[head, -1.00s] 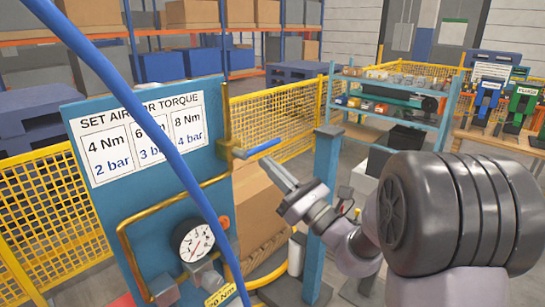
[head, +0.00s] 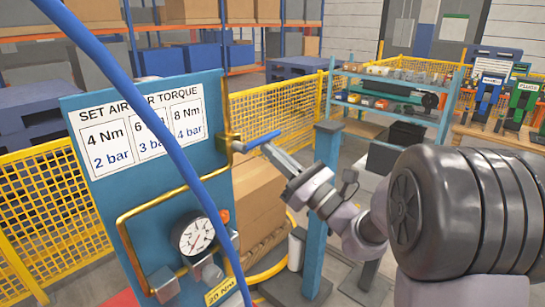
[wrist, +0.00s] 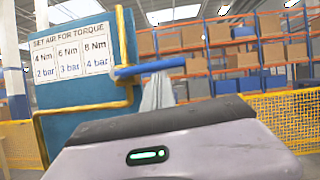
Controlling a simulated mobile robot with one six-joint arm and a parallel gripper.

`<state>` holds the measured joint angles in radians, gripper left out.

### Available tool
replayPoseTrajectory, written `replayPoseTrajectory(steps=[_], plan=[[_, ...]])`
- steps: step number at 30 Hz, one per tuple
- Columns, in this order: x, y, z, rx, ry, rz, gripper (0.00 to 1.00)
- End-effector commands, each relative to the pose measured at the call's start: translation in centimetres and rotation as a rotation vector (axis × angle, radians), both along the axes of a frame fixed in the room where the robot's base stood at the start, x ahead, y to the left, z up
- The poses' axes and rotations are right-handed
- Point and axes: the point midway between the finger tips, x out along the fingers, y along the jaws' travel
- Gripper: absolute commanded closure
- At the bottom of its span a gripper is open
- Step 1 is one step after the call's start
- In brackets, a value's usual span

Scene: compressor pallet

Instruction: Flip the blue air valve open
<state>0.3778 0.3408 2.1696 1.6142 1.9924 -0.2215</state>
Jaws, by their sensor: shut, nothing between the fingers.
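The blue air valve handle (head: 262,140) sticks out to the right from a brass valve body (head: 237,147) on the right edge of the blue panel. It also shows in the wrist view (wrist: 150,68), lying roughly level. My gripper (head: 268,150) is shut and empty. Its tips are right at the handle, just below its outer part. In the wrist view the fingers (wrist: 158,92) point up toward the handle's underside. I cannot tell for certain whether they touch it.
The blue panel (head: 75,150) carries a torque chart (head: 140,130), a brass pipe and a round gauge (head: 193,234). A blue hose (head: 160,130) crosses in front of it. Cardboard boxes (head: 262,195) and a blue post (head: 322,200) stand behind my gripper. Yellow mesh fencing (head: 40,215) runs behind.

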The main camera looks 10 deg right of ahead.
Motion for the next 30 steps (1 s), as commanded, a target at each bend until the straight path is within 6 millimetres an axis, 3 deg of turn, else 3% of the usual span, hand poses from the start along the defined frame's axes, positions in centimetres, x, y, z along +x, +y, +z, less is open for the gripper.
replayPoseTrajectory(steps=[11, 30], plan=[[0.2, -0.4, 1.1, -0.149, -0.104, -0.001, 1.0], [0.0, 0.0, 5.4, -0.655, -0.44, -0.002, 1.0]])
